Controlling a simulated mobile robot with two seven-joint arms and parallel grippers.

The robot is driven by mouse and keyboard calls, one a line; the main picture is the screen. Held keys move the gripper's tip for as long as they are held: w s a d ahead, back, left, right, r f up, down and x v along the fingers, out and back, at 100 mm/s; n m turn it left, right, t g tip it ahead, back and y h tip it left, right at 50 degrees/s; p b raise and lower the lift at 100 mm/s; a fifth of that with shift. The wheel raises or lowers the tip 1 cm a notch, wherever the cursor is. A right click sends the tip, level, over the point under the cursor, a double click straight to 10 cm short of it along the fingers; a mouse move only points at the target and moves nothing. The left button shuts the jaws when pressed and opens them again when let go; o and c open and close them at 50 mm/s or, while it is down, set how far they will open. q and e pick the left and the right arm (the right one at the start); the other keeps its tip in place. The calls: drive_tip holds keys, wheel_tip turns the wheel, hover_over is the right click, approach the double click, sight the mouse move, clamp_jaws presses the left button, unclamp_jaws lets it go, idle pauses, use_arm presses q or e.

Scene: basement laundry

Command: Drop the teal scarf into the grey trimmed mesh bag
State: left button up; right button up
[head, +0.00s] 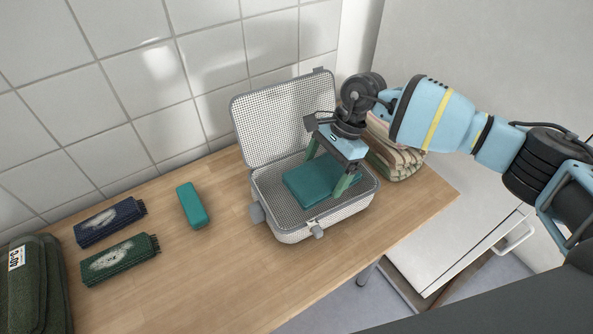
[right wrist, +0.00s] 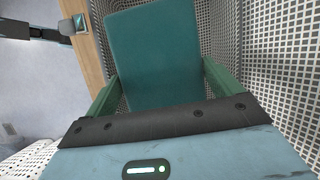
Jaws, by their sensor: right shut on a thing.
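The teal scarf (head: 308,190) is a flat folded rectangle. It is between the fingers of my right gripper (head: 326,173), which is shut on it. The grey trimmed mesh bag (head: 292,229) stands on the wooden table with its lid (head: 275,130) open and leaning back. The scarf is within the bag's rim; whether it touches the bottom I cannot tell. In the right wrist view the scarf (right wrist: 155,58) lies between the green fingers (right wrist: 160,95), with mesh walls (right wrist: 281,60) around it.
A smaller teal block-like item (head: 192,205) lies left of the bag. Two dark brush-like items (head: 110,222) (head: 120,259) and a dark green folded bundle (head: 35,285) are farther left. Folded striped cloths (head: 400,155) sit right of the bag. A tiled wall is behind.

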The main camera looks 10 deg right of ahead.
use_arm(q)
drive_tip(key=shift+s, duration=0.15)
use_arm(e)
drive_tip(key=o, duration=0.7)
drive_tip(key=shift+o, duration=0.2)
drive_tip(key=shift+v, duration=4)
use_arm(q)
drive_tip(key=shift+s+d+f, duration=0.1)
drive_tip(key=shift+s+f, duration=0.1)
drive_tip(key=shift+f, duration=0.1)
drive_tip(key=shift+w, duration=0.1)
use_arm(e)
drive_tip(key=shift+s+f, duration=0.1)
drive_tip(key=shift+s, duration=0.05)
